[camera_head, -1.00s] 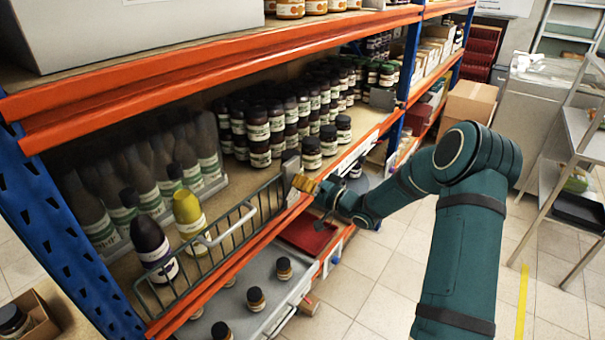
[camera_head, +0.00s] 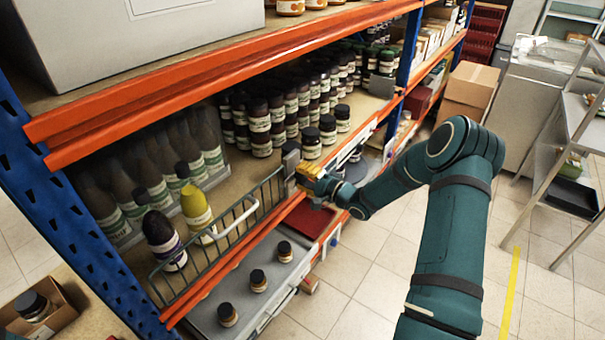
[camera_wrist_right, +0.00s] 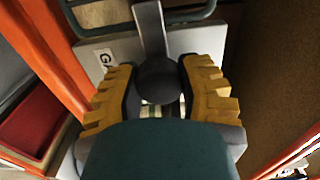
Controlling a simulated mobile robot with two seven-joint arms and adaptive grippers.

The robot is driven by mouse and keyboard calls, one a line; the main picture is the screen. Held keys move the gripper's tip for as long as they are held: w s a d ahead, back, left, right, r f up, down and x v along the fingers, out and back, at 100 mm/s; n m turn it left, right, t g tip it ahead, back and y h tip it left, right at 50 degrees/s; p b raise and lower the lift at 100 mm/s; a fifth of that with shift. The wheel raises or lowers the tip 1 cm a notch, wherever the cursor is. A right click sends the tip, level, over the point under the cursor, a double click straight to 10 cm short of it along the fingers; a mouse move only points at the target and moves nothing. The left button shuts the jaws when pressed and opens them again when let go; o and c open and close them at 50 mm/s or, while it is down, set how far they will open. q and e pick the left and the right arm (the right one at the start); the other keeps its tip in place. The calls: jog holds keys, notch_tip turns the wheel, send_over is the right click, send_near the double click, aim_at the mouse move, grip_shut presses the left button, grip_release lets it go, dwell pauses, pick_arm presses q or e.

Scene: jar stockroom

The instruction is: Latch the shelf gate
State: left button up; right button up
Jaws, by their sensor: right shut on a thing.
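The shelf gate is a green-grey wire frame with a pale handle (camera_head: 232,222), across the front of the middle shelf at the lower left in the head view. A grey latch post (camera_head: 291,158) stands at its right end. My right gripper (camera_head: 310,176) is at this post, coming from the right. In the right wrist view its yellow fingers (camera_wrist_right: 160,88) are shut around a dark round knob (camera_wrist_right: 158,78) on a grey lever (camera_wrist_right: 150,30). A pale plate with a letter G lies behind. The fingers hide part of the latch. My left gripper is out of view.
Dark bottles and a yellow bottle (camera_head: 196,207) stand behind the gate. Several dark-lidded jars (camera_head: 262,135) fill the shelf beyond. A grey tray (camera_head: 240,290) with small jars lies below.

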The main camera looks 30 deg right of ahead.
jog(key=shift+w+d+r, duration=0.1)
jog(key=shift+r, duration=0.05)
dwell(0.3)
jog(key=o, duration=1.2)
jog(key=shift+o, duration=0.2)
jog(key=v, duration=1.2)
